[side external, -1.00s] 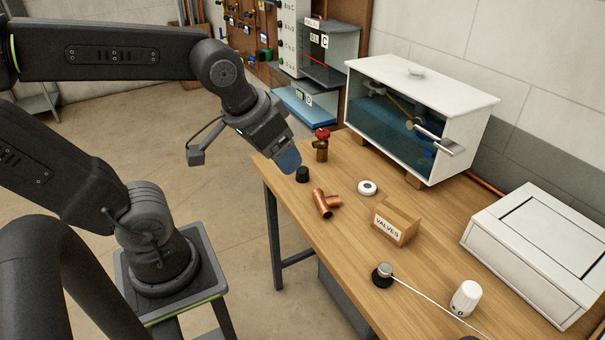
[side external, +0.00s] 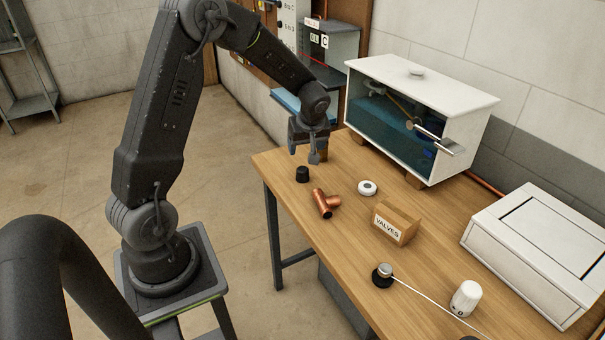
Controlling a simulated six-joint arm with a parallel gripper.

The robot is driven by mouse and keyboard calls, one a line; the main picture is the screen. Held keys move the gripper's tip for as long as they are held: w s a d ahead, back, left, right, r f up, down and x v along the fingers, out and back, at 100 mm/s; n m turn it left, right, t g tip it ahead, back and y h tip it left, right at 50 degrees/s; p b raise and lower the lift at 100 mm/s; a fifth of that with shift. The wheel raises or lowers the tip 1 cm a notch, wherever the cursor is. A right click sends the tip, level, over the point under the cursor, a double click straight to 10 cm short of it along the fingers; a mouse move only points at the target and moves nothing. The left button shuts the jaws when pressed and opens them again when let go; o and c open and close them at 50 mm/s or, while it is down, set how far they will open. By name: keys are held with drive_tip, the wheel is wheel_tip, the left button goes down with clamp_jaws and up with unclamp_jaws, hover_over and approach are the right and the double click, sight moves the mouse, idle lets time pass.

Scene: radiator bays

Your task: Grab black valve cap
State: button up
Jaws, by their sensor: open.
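The black valve cap (side external: 302,175) stands on the wooden bench near its back left edge. My gripper (side external: 304,155) is open and empty, pointing down. In the picture it is just above the cap. I cannot tell the exact height gap or whether the fingers line up with the cap.
A copper tee (side external: 325,203) and a white disc (side external: 367,188) lie near the cap. A cardboard box marked VALVES (side external: 397,222), a white knob (side external: 466,298) and a glass-fronted tank (side external: 420,115) are further right. Bare bench (side external: 285,160) shows left of the cap.

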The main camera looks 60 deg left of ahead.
sight(303, 169)
drive_tip(key=x, duration=0.7)
drive_tip(key=shift+a+f, duration=0.1)
drive_tip(key=shift+f, duration=0.15)
drive_tip(key=shift+w+x, duration=0.15)
drive_tip(key=shift+x, duration=1.15)
drive_tip(key=shift+w+x, duration=0.15)
drive_tip(key=shift+x, duration=1.2)
drive_tip(key=shift+c, duration=0.4)
drive_tip(key=c, duration=0.9)
drive_tip(key=shift+o, duration=0.2)
drive_tip(key=shift+r, duration=0.15)
